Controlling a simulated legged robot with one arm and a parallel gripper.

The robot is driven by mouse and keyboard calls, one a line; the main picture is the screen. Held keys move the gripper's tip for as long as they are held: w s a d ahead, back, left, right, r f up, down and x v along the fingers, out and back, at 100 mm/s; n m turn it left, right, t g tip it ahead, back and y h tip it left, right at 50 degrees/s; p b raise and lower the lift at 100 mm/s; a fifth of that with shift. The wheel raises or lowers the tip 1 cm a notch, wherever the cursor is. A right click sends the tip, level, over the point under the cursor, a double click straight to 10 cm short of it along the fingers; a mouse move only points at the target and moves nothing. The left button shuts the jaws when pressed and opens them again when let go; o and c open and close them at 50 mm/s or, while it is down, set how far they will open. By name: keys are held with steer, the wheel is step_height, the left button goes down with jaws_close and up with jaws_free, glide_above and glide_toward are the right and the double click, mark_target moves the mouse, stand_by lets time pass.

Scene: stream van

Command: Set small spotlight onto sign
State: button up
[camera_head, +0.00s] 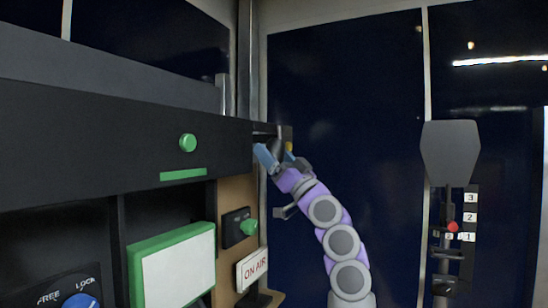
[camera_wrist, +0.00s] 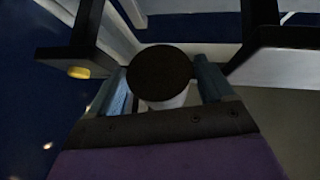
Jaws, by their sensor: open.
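My gripper (camera_head: 275,158) is raised at the end of the shelf unit, its blue fingers spread. In the wrist view, my open gripper (camera_wrist: 161,70) has one finger on each side of a dark round head (camera_wrist: 162,72) with a pale cylinder below it; this looks like the small spotlight. I cannot tell whether the fingers touch it. In the head view a dark shape (camera_head: 278,144) is at the fingers, partly hidden by them. The white ON AIR sign (camera_head: 252,268) with red letters stands lower, below my gripper, at the right end of the unit.
A black shelf face (camera_head: 110,130) with a green knob (camera_head: 188,142) runs along the left. A green-framed white panel (camera_head: 178,270) and a black box with a green knob (camera_head: 238,228) are below. A grey paddle-shaped lever (camera_head: 450,152) stands at the right.

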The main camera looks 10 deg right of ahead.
steer(key=shift+s+d+f, duration=0.2)
steer(key=shift+f, duration=0.2)
steer(key=b+v, duration=1.3)
steer(key=v, duration=0.3)
steer(key=shift+s, duration=0.2)
steer(key=shift+w+d, duration=0.1)
steer(key=shift+d, duration=0.15)
